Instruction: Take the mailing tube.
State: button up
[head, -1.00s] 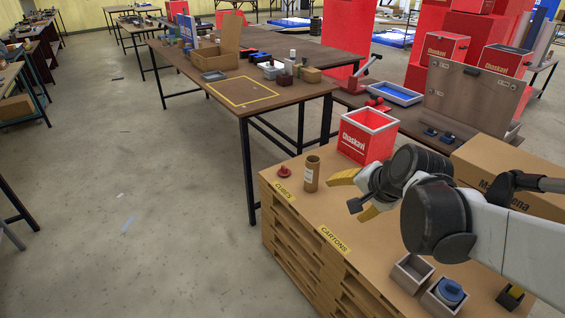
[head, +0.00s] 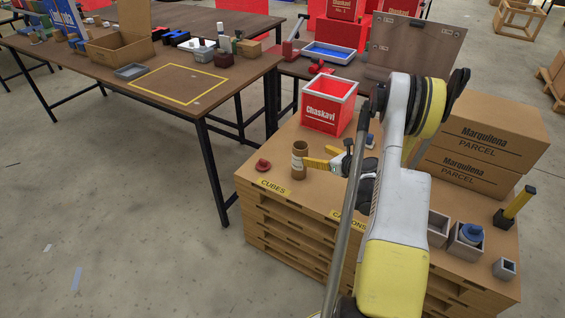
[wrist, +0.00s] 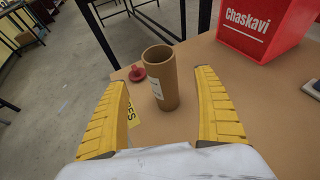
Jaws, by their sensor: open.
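The mailing tube (head: 299,163) is a brown cardboard cylinder with a white label and an open top. It stands upright near the left edge of the pallet-stack top. In the wrist view the tube (wrist: 161,80) stands between and a little beyond the two yellow fingers. My gripper (head: 318,164) is open and beside the tube, with its fingers pointing left at it. In the wrist view my gripper (wrist: 160,90) shows both fingers wide apart, with nothing held.
A red Chaskavi box (head: 328,104) stands behind the tube. A small red object (head: 263,165) sits left of it, near the CUBES label (head: 273,187). Marquilena parcels (head: 484,138) and grey trays (head: 467,240) stand to the right. A brown table (head: 236,76) is beyond the pallet stack.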

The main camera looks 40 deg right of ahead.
aim_at(306, 152)
jog(key=x, duration=0.4)
jog(key=shift+w+d+f, duration=0.1)
jog(key=shift+w+f, duration=0.15)
jog(key=b+x, duration=0.1)
jog(key=x, duration=0.2)
jog(key=b+x, duration=0.2)
jog(key=x, duration=0.1)
jog(key=shift+r, duration=0.4)
jog(key=c, duration=1.5)
